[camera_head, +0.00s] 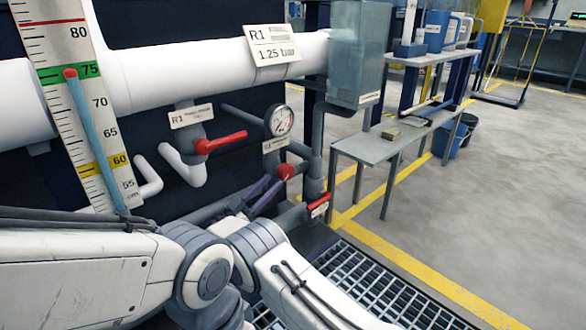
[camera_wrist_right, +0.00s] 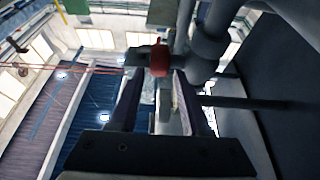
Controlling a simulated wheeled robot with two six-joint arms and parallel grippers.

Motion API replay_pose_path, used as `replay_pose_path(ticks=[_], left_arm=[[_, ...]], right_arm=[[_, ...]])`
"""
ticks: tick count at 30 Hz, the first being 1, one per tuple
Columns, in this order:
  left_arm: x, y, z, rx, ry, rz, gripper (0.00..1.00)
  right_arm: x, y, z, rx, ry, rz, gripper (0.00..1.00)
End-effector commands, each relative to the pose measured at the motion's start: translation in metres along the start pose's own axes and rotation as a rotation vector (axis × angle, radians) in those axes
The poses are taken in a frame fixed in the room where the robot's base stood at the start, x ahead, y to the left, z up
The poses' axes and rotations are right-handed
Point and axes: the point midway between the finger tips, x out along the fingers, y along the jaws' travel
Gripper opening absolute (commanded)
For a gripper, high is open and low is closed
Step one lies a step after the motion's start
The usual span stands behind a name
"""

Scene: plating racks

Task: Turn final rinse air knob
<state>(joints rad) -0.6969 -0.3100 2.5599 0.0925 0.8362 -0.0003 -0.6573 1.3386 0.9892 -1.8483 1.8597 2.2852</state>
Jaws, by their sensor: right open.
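A round red knob (camera_head: 286,172) sits on the grey pipework below a pressure gauge (camera_head: 279,121). I take it to be the air knob; its small label is not readable. My right gripper (camera_head: 274,182) is open, its dark fingers pointing at the knob from the lower left. In the right wrist view the knob (camera_wrist_right: 159,60) shows near the tips, between the two open fingers (camera_wrist_right: 158,78). I cannot tell whether either finger touches it. My left gripper is not in view.
A red lever (camera_head: 222,142) labelled R1 is up and left of the knob. Another red lever (camera_head: 319,203) is low to its right. A white pipe (camera_head: 180,68) runs above. A grey bench (camera_head: 372,146) stands right, with open floor beyond. A floor grating (camera_head: 375,290) lies below.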

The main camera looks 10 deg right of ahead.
Motion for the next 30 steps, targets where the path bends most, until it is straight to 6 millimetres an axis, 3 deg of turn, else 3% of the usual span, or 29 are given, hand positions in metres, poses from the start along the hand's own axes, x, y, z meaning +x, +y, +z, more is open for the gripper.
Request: replay_pose_path(ticks=[15,21,28,29,30], left_arm=[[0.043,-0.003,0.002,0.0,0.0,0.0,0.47],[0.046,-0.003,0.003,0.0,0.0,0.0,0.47],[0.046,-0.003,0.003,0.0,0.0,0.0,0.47],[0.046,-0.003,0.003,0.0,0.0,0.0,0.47],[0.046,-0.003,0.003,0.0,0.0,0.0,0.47]], right_arm=[[0.086,0.001,0.003,-0.001,-0.003,0.003,0.47],[0.098,0.001,0.002,-0.004,-0.004,0.001,0.47],[0.098,0.001,0.001,-0.004,-0.004,0.0,0.47],[0.098,0.001,0.001,-0.004,-0.004,0.0,0.4],[0.098,0.0,0.001,-0.004,-0.004,0.0,0.25]])
